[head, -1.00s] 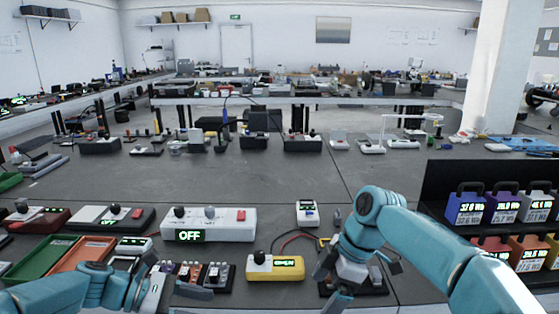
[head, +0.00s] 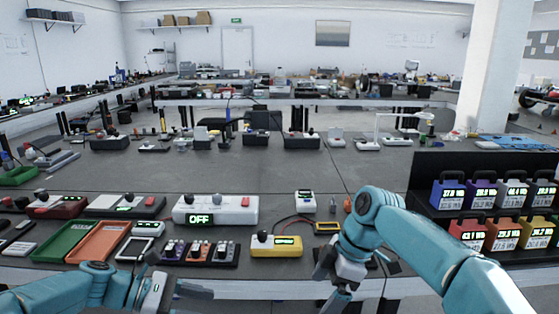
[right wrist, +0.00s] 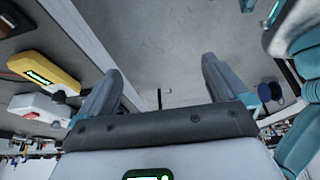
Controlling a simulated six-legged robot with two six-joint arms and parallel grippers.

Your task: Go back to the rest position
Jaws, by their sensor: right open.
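My right gripper (head: 329,284) is at the front edge of the workbench (head: 300,178), in the lower middle of the head view. In the right wrist view the two fingers of my right gripper (right wrist: 160,82) stand wide apart with nothing between them. My left gripper (head: 178,292) is low at the left, in front of the workbench's front edge. Its fingers are partly cut off and overlap, so I cannot tell how far apart they are. I see no object held in it.
A yellow device (head: 276,246), a white box reading OFF (head: 215,210), green (head: 63,240) and orange (head: 98,242) trays stand along the front of the bench. A dark rack (head: 428,190) with coloured boxes stands at right. The bench's middle is mostly clear.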

